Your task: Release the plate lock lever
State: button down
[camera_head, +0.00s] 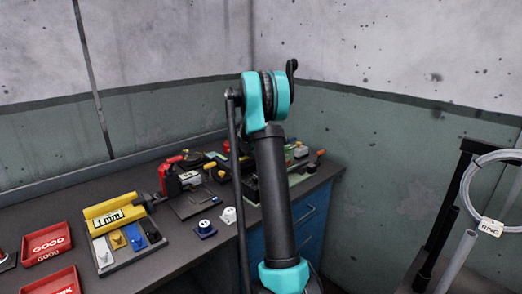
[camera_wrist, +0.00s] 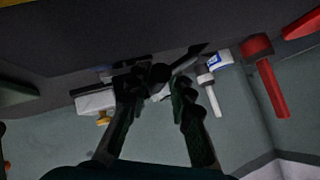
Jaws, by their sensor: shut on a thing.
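In the wrist view, my gripper (camera_wrist: 157,90) has its two dark fingers spread around a small part (camera_wrist: 160,96), pale at the tip zone with a round black knob (camera_wrist: 160,73) just beyond. It is closed on this part. The view is too dark to tell for sure whether this is the plate lock lever. In the head view my arm hides the gripper and the part it holds.
The wrist view also shows a red handle (camera_wrist: 270,87), a white rod with a blue-and-white cap (camera_wrist: 219,61) and a white block (camera_wrist: 95,101).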

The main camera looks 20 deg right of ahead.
dwell(0.4)
jog(key=shift+w+a+r+n+g+h, duration=0.15)
jog(key=shift+w+r+n+g, duration=0.15)
jog(key=shift+g, duration=0.3)
jog(key=shift+w+a+r+n+g+h, duration=0.15)
jog(key=shift+r+n+g, duration=0.25)
jog(key=shift+g, duration=0.2)
jog(key=g, duration=0.1)
jog(key=w+r+n+g, duration=0.1)
jog(key=shift+w+a+r+g+h, duration=0.1)
jog(key=shift+w+a+g+h, duration=0.1)
jog(key=shift+g+h, duration=0.2)
jog(key=shift+w+a+r+n+g+h, duration=0.15)
jog(key=shift+w+r+n+g+h, duration=0.1)
jog(key=shift+w+n+g, duration=0.25)
jog(key=shift+w+a+r+n+g+h, duration=0.15)
jog(key=shift+w+n+g+h, duration=0.1)
jog(key=shift+n+g, duration=0.25)
jog(key=shift+w+a+r+n+g+h, duration=0.1)
jog(key=shift+w+a+n+g+h, duration=0.3)
jog(key=shift+g, duration=0.3)
jog(key=shift+w+d, duration=0.1)
jog(key=shift+d, duration=0.05)
jog(key=c, duration=1.5)
grip_release()
jog(key=shift+o, duration=0.7)
